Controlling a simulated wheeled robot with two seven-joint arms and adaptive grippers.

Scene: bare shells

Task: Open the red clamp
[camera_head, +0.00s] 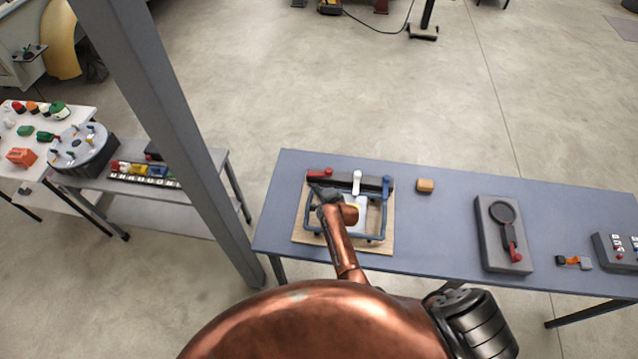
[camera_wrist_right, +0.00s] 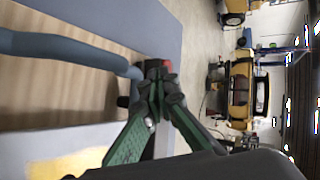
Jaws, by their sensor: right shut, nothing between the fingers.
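The red clamp (camera_head: 319,173) is at the left end of a dark bar at the back of a blue frame; its handle lies nearly flat. A white clamp (camera_head: 357,182) and a blue clamp (camera_head: 386,186) stand along the same bar. My right gripper (camera_head: 316,190) is shut and empty, just in front of the red clamp. In the right wrist view, the shut fingertips (camera_wrist_right: 160,84) are close against a small red part (camera_wrist_right: 157,63), mostly hidden behind them; I cannot tell whether they touch. My left gripper is not in view.
The frame stands on a wooden board (camera_head: 303,236) on the blue-grey table (camera_head: 440,239). A grey post (camera_head: 170,110) rises left of the table.

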